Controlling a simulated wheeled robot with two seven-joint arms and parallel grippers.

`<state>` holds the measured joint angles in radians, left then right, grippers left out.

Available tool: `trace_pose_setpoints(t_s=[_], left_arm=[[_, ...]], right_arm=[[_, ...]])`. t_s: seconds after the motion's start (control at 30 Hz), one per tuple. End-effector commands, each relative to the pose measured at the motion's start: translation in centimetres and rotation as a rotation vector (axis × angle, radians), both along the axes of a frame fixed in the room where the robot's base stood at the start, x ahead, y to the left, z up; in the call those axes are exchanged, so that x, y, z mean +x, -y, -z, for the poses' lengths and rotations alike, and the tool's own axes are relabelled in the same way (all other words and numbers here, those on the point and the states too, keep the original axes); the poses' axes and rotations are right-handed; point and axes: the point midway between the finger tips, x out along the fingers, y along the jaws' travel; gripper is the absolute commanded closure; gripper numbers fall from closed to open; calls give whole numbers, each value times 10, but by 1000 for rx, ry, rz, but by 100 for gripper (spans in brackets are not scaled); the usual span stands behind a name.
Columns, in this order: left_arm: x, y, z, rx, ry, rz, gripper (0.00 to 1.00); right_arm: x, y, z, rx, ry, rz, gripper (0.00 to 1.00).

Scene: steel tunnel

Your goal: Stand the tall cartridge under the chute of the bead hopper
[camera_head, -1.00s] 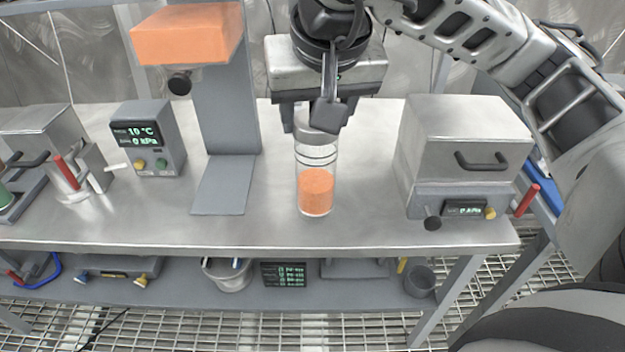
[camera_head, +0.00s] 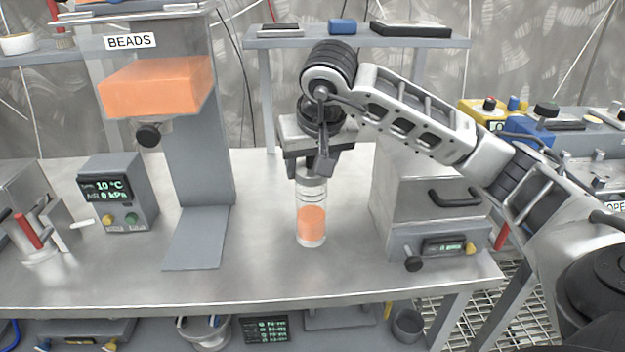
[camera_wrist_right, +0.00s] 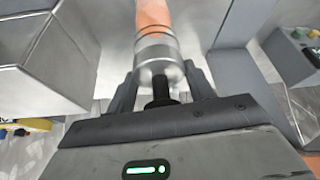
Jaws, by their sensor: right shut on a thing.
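The tall cartridge (camera_head: 311,222) is a clear cylinder with orange beads in its lower part and a grey metal cap. My right gripper (camera_head: 313,168) is shut on its cap from above and holds it upright; whether its base touches the bench I cannot tell. In the right wrist view the capped end (camera_wrist_right: 157,55) sits between the two fingers. The bead hopper (camera_head: 157,84), with orange beads and a BEADS label, stands to the left. Its dark chute knob (camera_head: 148,134) hangs above the hopper's grey base plate (camera_head: 197,245). My left gripper is out of view.
A metal box with a handle (camera_head: 430,190) stands close right of the cartridge. A grey display unit (camera_head: 118,192) stands left of the hopper. The steel bench (camera_head: 260,275) is bare between cartridge and base plate.

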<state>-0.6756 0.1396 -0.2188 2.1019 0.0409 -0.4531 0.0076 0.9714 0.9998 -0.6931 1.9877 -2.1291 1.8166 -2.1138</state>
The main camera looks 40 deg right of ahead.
Motion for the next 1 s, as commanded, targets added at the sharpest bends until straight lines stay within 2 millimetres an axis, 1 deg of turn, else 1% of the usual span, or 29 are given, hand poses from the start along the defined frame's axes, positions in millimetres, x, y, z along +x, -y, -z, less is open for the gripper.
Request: trace_pose_setpoints(t_s=[0.17,0.3,0.4,0.67,0.8,0.83,0.87,0.9,1.0], left_arm=[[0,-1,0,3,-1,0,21],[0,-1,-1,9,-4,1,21],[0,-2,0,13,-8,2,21],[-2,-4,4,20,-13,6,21],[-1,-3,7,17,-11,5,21],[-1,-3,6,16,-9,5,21],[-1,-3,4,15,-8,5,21],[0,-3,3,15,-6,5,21],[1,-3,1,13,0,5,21]], right_arm=[[6,8,14,-1,-2,2,97],[5,7,31,-1,-2,-1,97],[5,6,38,0,0,0,97],[6,6,40,0,3,0,97],[5,6,44,-1,2,0,97],[5,6,45,-1,0,0,44],[5,6,44,-1,0,0,36],[5,6,44,-1,0,0,25],[5,6,44,-1,0,0,25]])
